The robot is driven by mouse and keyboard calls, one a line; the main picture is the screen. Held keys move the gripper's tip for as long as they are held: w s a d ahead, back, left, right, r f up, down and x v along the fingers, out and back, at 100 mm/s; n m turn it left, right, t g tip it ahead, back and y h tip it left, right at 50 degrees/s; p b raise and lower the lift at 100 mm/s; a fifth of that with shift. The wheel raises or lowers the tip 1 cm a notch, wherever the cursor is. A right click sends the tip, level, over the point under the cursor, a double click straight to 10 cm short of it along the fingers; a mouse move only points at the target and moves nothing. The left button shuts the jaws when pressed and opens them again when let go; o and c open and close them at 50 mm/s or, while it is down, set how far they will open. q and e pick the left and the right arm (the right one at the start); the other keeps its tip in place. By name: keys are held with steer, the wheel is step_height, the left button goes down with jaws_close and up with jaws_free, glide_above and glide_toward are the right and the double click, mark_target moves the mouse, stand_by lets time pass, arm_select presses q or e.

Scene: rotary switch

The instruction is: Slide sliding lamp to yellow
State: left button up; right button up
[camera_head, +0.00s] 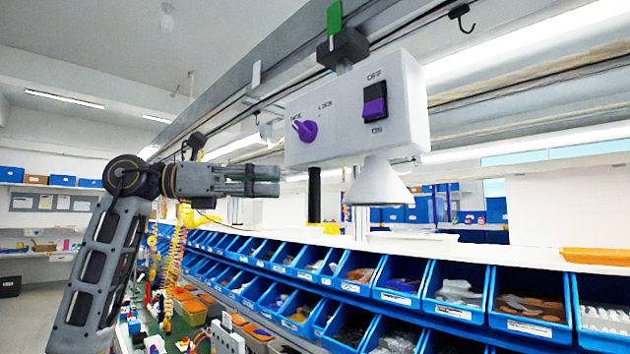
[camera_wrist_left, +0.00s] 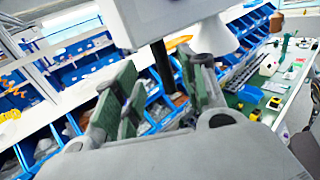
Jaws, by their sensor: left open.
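The sliding lamp is a white box (camera_head: 350,118) with a purple knob (camera_head: 304,130), a black and purple rocker switch (camera_head: 375,103) and a white cone shade (camera_head: 378,184) underneath. It hangs by a dark mount (camera_head: 343,48) from the overhead rail (camera_head: 225,92). A green marker (camera_head: 334,20) stands just above the mount. I cannot make out a yellow marker. My left gripper (camera_head: 276,181) is left of and below the box in the head view. In the left wrist view it is open and empty (camera_wrist_left: 158,88), with the lamp box (camera_wrist_left: 165,18) above and its shade (camera_wrist_left: 215,35) beyond. My right gripper is out of view.
A white tag (camera_head: 257,74) and a black hook (camera_head: 459,12) are on the rail structure. A black post (camera_head: 314,195) rises below the box. Rows of blue bins (camera_head: 455,290) with parts line the bench below. Coiled orange hoses (camera_head: 178,250) hang at left.

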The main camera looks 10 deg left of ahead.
mark_target(315, 184)
arm_select(q)
steer(key=shift+p+x, duration=1.05)
steer(key=shift+x, duration=3.45)
jaws_close()
